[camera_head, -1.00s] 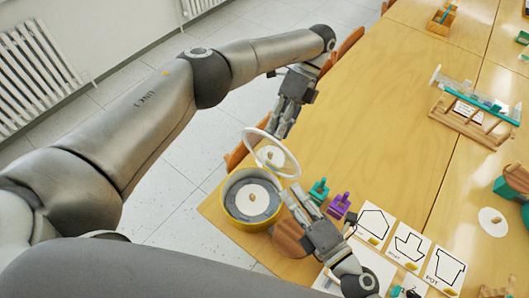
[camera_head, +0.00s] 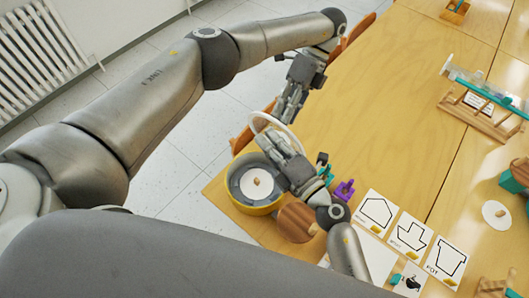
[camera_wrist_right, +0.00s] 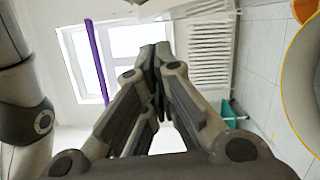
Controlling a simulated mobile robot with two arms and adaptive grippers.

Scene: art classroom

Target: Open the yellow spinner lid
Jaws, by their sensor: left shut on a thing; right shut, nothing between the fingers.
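The yellow spinner (camera_head: 254,207) is a round yellow-sided tub, open at the top, near the table's left corner. Its grey inside shows a white disc (camera_head: 259,184) with a small tan knob. The lid (camera_head: 257,117), a clear disc with a white rim, stands tilted up at the tub's far side. My left gripper (camera_head: 284,117) is shut on the lid's upper edge. My right gripper (camera_head: 270,137) is shut and empty, over the tub's right side and in front of the lid, hiding much of it. Its closed fingers (camera_wrist_right: 156,58) and a yellow-edged rim (camera_wrist_right: 287,90) show in the wrist view.
A round wooden piece (camera_head: 295,222) lies right of the tub. Teal (camera_head: 325,172) and purple (camera_head: 344,190) pegged pieces stand close to my right gripper. Picture cards (camera_head: 410,232) lie further right. The table (camera_head: 375,120) beyond is mostly clear.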

